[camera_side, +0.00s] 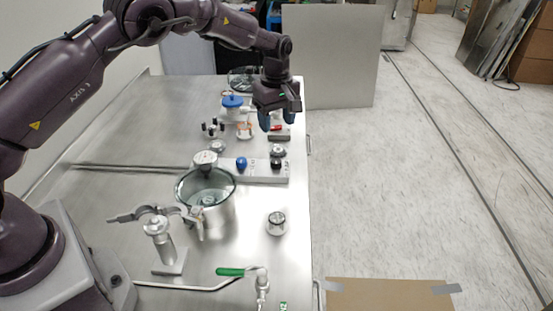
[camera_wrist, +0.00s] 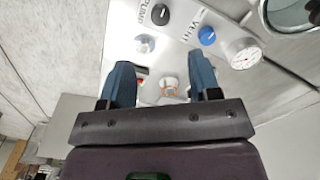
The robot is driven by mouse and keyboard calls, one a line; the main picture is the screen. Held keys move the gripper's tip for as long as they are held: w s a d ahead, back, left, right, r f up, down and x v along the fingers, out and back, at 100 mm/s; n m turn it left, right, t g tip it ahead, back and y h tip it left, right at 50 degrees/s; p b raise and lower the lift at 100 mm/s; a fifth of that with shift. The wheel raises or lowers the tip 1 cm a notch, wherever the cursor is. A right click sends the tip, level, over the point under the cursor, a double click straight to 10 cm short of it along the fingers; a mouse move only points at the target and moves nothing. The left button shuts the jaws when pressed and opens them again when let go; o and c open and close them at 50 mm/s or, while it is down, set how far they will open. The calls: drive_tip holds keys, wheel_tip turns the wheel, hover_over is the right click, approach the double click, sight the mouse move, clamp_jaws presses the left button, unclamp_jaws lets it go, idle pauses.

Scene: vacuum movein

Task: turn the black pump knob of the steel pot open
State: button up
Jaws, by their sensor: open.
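The black pump knob (camera_side: 276,163) sits on the light panel (camera_side: 262,176) at the right, below my gripper in the side view. In the wrist view the black knob (camera_wrist: 161,14) is near the top, beside the printed word PUMP. A blue knob (camera_side: 241,163) is to its left, and it also shows in the wrist view (camera_wrist: 207,36) by the word VENT. The steel pot (camera_side: 206,208) stands in front of the panel with a glass lid. My gripper (camera_side: 277,122) is open and empty, above and behind the black knob. Its blue fingers (camera_wrist: 163,82) are spread apart.
A pressure gauge (camera_side: 205,158) stands at the panel's left end. A blue-capped jar (camera_side: 233,103) and small fittings are behind. The table's right edge is close to the panel.

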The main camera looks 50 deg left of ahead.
sight(276, 161)
wheel_tip(276, 161, down, 12)
idle(0.4)
drive_tip(key=c, duration=0.9)
